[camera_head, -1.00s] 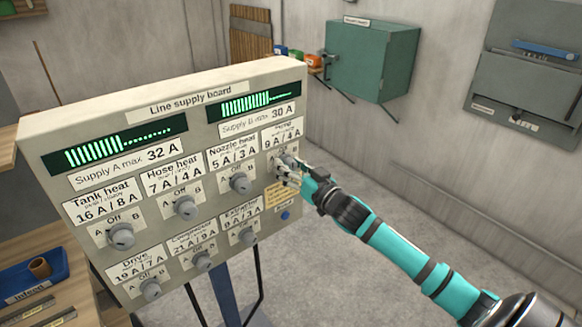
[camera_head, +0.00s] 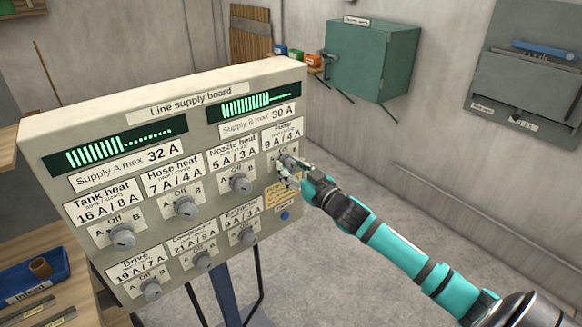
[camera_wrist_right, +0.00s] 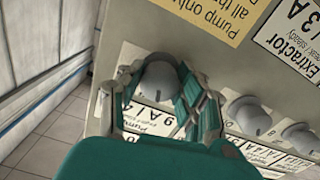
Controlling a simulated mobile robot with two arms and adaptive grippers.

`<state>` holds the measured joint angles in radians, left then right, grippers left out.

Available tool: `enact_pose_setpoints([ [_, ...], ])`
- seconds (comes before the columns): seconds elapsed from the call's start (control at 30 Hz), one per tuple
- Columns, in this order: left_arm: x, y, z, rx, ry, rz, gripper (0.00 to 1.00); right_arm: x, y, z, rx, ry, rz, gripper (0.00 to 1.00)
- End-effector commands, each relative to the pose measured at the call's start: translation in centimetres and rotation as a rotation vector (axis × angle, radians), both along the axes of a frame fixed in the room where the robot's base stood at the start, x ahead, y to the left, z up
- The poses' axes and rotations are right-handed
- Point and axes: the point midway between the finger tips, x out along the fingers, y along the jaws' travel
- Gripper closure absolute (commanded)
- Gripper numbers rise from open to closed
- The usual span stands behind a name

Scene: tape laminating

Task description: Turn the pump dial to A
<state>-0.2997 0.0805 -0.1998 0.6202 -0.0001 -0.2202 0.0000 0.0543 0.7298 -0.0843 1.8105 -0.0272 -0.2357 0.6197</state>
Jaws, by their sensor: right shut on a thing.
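The line supply board (camera_head: 110,125) stands at the left and centre of the head view. The pump dial is at its upper right, under the "Pump 9 A / 4 A" label (camera_head: 283,139), and is mostly hidden by my gripper there. In the right wrist view the pump dial (camera_wrist_right: 161,86) is a round grey knob between the fingers. My right gripper (camera_head: 287,172) is shut on the pump dial, with a finger on each side of it in the wrist view (camera_wrist_right: 160,98). The dial's pointer setting cannot be made out. My left gripper is not in view.
Several other grey dials sit on the board, the nozzle heat dial (camera_head: 240,183) and extractor dial (camera_head: 249,236) nearest. A yellow note (camera_head: 278,195) and blue button (camera_head: 285,215) lie below the pump dial. Both supply displays show green bars. A green cabinet (camera_head: 365,62) hangs behind.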

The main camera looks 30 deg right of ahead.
Motion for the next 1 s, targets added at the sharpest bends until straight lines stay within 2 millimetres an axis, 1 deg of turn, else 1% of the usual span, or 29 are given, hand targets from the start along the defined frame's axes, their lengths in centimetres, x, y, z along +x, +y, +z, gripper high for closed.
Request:
enact_pose_setpoints([
  [0.2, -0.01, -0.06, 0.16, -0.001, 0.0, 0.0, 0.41, 0.0, -0.04, 0.03, -0.186, -0.014, -0.001, 0.97],
  [0.5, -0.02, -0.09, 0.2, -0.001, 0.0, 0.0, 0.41, 0.0, -0.08, 0.03, -0.383, -0.03, 0.0, 0.97],
  [0.7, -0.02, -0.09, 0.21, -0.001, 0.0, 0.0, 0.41, 0.01, -0.07, 0.03, -0.457, -0.037, 0.0, 0.97],
  [1.0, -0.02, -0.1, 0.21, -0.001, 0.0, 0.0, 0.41, 0.01, -0.05, 0.03, -0.492, -0.039, 0.001, 0.97],
])
